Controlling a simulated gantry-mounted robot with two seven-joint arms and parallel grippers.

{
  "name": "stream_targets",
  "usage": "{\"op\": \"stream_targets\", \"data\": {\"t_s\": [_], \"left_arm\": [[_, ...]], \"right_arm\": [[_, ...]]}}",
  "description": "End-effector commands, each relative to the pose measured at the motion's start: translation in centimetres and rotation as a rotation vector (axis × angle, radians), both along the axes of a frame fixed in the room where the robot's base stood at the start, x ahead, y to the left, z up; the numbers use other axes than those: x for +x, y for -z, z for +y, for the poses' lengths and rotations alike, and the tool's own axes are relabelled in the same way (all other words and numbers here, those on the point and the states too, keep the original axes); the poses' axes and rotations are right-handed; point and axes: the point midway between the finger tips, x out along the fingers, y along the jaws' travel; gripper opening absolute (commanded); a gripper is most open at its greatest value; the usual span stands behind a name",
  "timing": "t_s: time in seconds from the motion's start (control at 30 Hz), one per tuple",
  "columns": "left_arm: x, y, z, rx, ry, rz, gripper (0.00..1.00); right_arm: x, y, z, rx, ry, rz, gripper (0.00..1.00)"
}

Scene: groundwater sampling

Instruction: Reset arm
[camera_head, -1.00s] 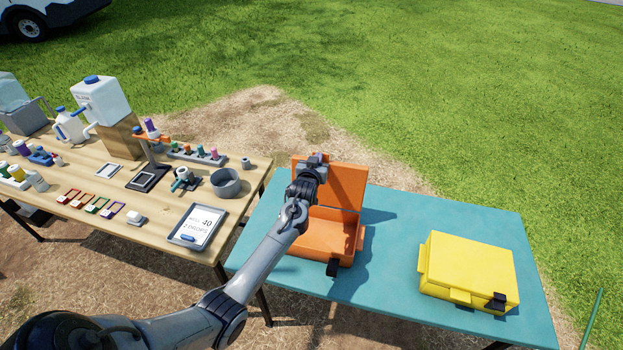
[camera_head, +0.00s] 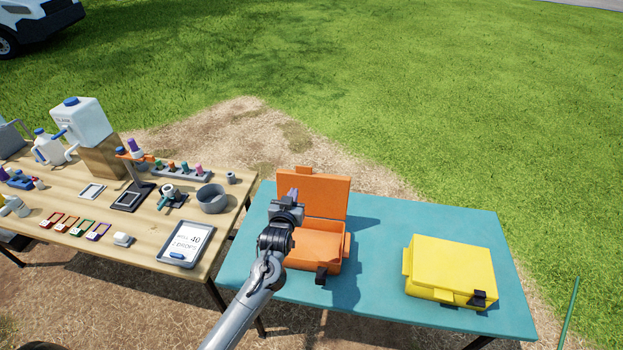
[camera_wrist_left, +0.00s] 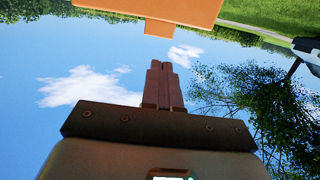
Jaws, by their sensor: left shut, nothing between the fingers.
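My left gripper (camera_head: 292,194) is above the teal table, in front of the open orange case (camera_head: 325,251) and overlapping its left side in the head view. Its fingers point up and away and are closed together with nothing between them. In the left wrist view the shut fingers (camera_wrist_left: 162,85) stand against the sky. An orange panel (camera_wrist_left: 165,8), likely the case's lid, shows at the top of that view, apart from the fingertips. The orange case stands with its lid raised, and the part of its inside that shows looks empty. My right gripper is not in view.
A closed yellow case (camera_head: 452,268) sits on the right of the teal table (camera_head: 375,290). The teal table between the cases is clear.

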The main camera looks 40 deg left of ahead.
Motion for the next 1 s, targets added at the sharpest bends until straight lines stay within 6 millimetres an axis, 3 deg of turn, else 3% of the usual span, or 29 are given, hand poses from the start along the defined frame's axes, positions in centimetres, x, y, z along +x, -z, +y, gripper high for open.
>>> {"op": "stream_targets", "data": {"t_s": [0.17, 0.27, 0.37, 0.47, 0.67, 0.8, 0.9, 1.0], "left_arm": [[-0.9, 0.7, -0.3, -0.001, 0.000, 0.015, 0.00], [-2.2, 2.9, -0.4, 0.001, 0.002, 0.057, 0.00], [-4.6, 6.3, -1.4, 0.008, 0.025, 0.126, 0.00], [-7.7, 8.8, -4.8, 0.017, 0.107, 0.196, 0.00], [-15.8, 12.3, -16.5, -0.092, 0.383, 0.486, 0.00], [-21.7, 11.8, -23.4, -0.167, 0.551, 0.703, 0.00], [-24.8, 10.5, -26.4, -0.191, 0.634, 0.826, 0.00], [-27.0, 8.8, -28.0, -0.194, 0.684, 0.926, 0.00]], "right_arm": [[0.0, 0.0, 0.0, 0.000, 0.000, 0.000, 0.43], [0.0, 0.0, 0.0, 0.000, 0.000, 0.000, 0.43], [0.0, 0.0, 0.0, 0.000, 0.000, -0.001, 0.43], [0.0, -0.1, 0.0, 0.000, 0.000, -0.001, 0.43], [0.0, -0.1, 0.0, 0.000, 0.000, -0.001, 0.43], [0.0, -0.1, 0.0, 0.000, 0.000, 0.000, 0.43], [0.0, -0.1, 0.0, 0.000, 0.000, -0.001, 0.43], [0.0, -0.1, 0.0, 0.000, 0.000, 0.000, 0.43]]}}
